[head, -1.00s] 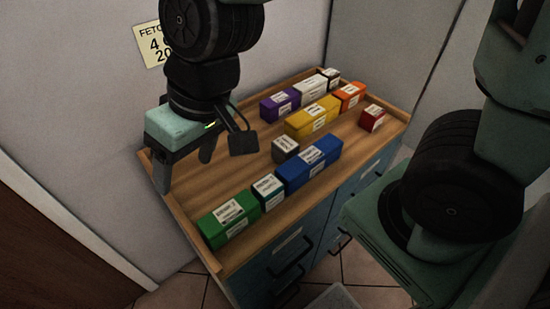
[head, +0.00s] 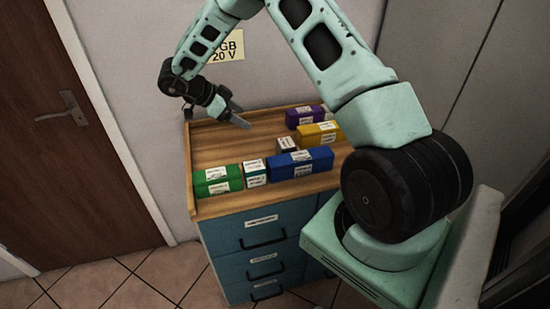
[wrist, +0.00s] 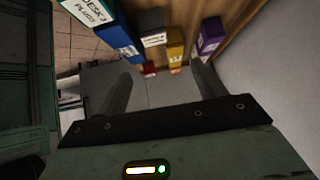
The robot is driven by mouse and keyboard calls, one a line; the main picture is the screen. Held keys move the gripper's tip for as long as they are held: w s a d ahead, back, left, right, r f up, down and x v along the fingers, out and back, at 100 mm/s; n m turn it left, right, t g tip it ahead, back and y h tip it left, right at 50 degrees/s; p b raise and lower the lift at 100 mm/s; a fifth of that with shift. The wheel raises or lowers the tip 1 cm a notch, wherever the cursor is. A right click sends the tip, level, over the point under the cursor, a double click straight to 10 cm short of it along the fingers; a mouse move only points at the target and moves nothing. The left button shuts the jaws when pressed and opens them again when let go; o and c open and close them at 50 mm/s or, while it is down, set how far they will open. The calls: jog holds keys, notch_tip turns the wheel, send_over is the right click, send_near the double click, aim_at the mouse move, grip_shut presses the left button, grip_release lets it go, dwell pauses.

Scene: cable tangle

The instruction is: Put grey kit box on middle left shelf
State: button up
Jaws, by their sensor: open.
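A small grey box (head: 287,145) with a white label stands on the wooden cabinet top (head: 212,150), just behind the long blue box. It also shows in the wrist view (wrist: 152,38), beyond the fingers; I cannot read its label there. My gripper (head: 240,117) is above the back left part of the cabinet top, to the left of the grey box and apart from it. No middle left shelf can be made out in these frames.
A green box (head: 217,180), a small teal-and-white box (head: 254,173) and a blue box (head: 300,164) line the front edge. Yellow (head: 320,133) and purple (head: 304,117) boxes stand behind. A raised wooden rim borders the top. Its left back area is bare. A brown door (head: 80,130) is left.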

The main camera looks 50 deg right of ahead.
jog(key=p, duration=0.4)
send_near(286, 143)
jog(key=d+f, duration=0.1)
jog(key=f, duration=0.1)
jog(key=shift+g, duration=0.3)
jog(key=shift+p+x, duration=1.35)
jog(key=shift+x, duration=1.6)
jog(key=shift+d+r, duration=0.2)
jog(key=shift+d, duration=0.05)
jog(key=c, duration=0.9)
notch_tip(286, 143, up, 10)
jog(key=b, duration=0.3)
